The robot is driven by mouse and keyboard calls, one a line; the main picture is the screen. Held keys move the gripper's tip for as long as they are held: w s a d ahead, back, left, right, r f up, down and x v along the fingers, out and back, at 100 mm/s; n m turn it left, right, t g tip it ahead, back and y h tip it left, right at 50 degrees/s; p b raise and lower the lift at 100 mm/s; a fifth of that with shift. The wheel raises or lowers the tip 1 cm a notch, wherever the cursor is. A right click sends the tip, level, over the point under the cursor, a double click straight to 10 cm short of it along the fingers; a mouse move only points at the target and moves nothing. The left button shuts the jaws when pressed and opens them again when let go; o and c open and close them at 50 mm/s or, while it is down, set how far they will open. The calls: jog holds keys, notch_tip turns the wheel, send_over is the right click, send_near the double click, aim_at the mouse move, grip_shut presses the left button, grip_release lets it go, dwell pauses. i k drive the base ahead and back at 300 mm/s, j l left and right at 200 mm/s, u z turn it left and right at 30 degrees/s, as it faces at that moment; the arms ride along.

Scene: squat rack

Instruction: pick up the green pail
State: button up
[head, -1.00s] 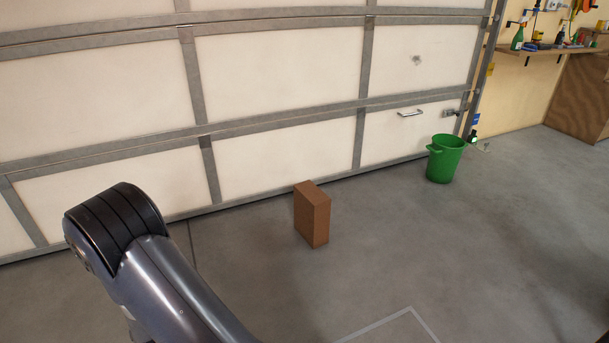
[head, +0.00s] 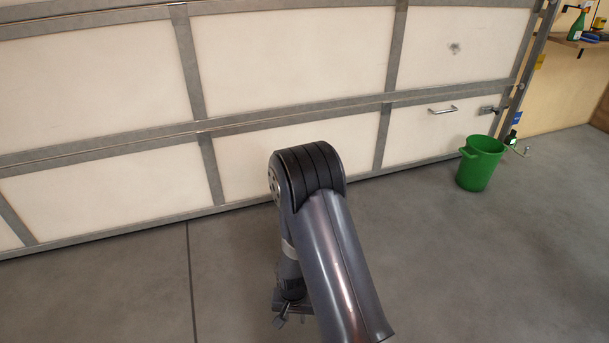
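The green pail (head: 481,164) stands upright on the concrete floor at the right, close to the foot of the garage door. A handle or lug shows on its left side near the rim. My arm rises in the middle of the view, well to the left of the pail. My gripper (head: 291,310) shows only in part, low beside the arm link and apart from the pail. Its fingers are too small and covered to tell whether they are open.
The closed garage door (head: 290,60) spans the back. A wall shelf (head: 585,43) with bottles is at the upper right. Something small lies on the floor just right of the pail. The floor (head: 480,270) between my arm and the pail looks clear.

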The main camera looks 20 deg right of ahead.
aim_at(481, 154)
jog(key=i+l+z, duration=0.25)
jog(key=z, duration=0.15)
jog(key=i+l+z, duration=0.55)
jog(key=z, duration=0.2)
jog(key=i+z, duration=0.5)
jog(key=i, duration=0.9)
jog(key=i+j+z, duration=0.2)
jog(key=i, duration=0.8)
jog(key=i+j+z, duration=0.2)
jog(key=i, duration=0.2)
jog(key=i+z, duration=0.15)
jog(key=i, duration=0.25)
